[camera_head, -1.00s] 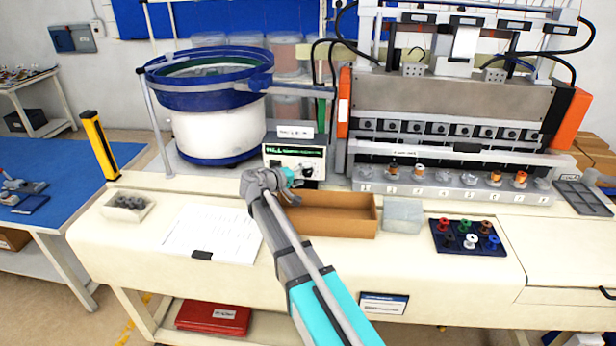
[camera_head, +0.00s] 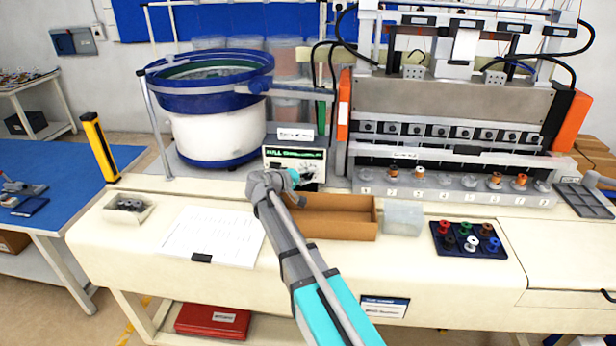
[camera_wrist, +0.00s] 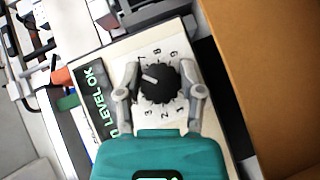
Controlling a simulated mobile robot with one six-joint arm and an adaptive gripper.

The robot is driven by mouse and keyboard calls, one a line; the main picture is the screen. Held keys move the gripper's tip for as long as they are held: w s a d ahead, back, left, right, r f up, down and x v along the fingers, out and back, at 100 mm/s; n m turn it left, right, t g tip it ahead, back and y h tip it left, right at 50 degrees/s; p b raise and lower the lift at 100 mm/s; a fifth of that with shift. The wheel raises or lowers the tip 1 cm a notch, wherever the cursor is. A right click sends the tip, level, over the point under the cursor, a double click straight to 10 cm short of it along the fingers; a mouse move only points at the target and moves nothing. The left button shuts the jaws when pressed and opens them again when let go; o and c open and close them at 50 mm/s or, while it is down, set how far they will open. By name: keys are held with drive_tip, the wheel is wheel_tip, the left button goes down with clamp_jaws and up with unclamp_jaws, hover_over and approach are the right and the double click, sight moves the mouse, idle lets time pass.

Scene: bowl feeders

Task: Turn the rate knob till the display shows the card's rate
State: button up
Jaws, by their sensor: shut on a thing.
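The rate knob (camera_wrist: 159,83) is black with a pale pointer line, set in a white dial plate with printed numbers around it. In the wrist view my gripper (camera_wrist: 160,92) has one finger on each side of the knob and is shut on it. The pointer lies near the 7. The display (camera_head: 294,154) is a dark strip with green text above the dial; its text is too small to read in the head view. In the wrist view the display (camera_wrist: 95,105) shows green letters reading "LEVEL OK", partly cut off.
A bowl feeder (camera_head: 212,105) with a blue rim stands behind left. A brown open tray (camera_head: 340,218) lies just right of my gripper. A printed white sheet (camera_head: 212,235) lies on the bench, and a dark tray of coloured spools (camera_head: 469,240) sits farther right.

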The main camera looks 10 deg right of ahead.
drive_tip(key=shift+c, duration=0.5)
drive_tip(key=shift+r+p, duration=0.1)
drive_tip(key=shift+p, duration=0.35)
drive_tip(key=shift+r+m+y+p, duration=0.1)
drive_tip(key=shift+m+y+p, duration=0.8)
drive_tip(key=shift+p, duration=0.35)
drive_tip(key=shift+m+y+p, duration=0.6)
drive_tip(key=shift+y+p, duration=0.5)
drive_tip(key=shift+y, duration=0.1)
drive_tip(key=shift+a+f+m+y+p, duration=0.1)
drive_tip(key=shift+f+m+y+p, duration=0.2)
drive_tip(key=shift+y+p, duration=0.15)
drive_tip(key=shift+y, duration=0.25)
drive_tip(key=o, duration=1.2)
drive_tip(key=shift+c, duration=0.2)
